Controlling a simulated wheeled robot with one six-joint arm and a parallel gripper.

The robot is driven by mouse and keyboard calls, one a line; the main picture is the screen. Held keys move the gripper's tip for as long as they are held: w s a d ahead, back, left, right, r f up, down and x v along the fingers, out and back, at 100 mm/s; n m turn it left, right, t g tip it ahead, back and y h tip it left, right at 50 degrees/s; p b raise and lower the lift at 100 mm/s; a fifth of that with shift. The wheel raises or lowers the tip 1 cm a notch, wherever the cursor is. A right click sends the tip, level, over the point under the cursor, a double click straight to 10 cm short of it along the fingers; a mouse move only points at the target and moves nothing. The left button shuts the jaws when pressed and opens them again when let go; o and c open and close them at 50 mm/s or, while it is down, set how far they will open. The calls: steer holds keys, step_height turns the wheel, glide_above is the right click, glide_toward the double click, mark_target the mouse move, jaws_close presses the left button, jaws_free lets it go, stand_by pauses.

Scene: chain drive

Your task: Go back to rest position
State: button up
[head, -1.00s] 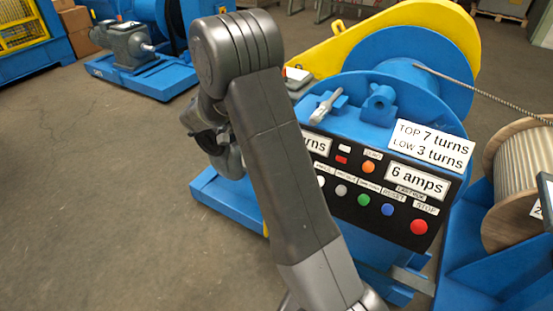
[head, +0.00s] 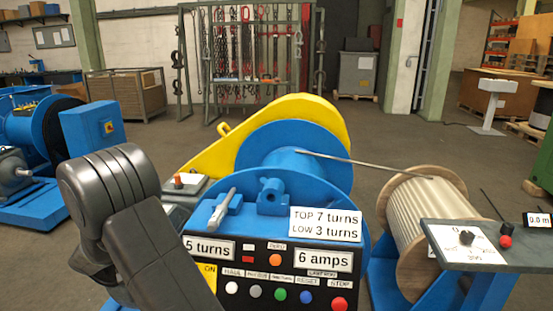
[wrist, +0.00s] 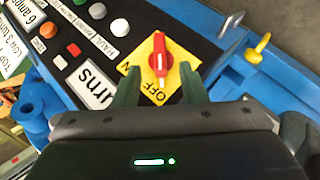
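My arm stands at the lower left of the head view, and my gripper is hidden behind it there. In the wrist view my gripper (wrist: 161,88) is open, with its two dark green fingers apart and nothing held between them. Beyond the fingertips is a red rotary switch (wrist: 159,58) on a yellow ON/OFF plate (wrist: 182,77). In the head view only part of the yellow plate (head: 208,275) shows beside my arm. The black control panel (head: 262,262) carries coloured buttons and labels reading "5 turns" and "6 amps".
The blue winch drum (head: 290,150) with its yellow guard (head: 320,112) stands behind the panel. A cable runs from it to a wooden reel (head: 450,180) at right. A grey side table (head: 470,245) stands at front right. Open floor (head: 400,125) lies behind.

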steer(key=x, duration=0.9)
steer(key=shift+b, duration=0.35)
steer(key=shift+a+r, duration=0.1)
steer(key=p+v, duration=0.2)
steer(key=v, duration=1.2)
steer(key=b+x, duration=0.2)
steer(key=x, duration=1.2)
steer(key=shift+w+m+y, duration=0.1)
steer(key=shift+m+y, duration=0.2)
steer(key=shift+y, duration=0.2)
steer(key=m+y+b, duration=0.1)
steer(key=m+y, duration=0.1)
steer(key=y, duration=0.1)
steer(key=shift+g, duration=0.4)
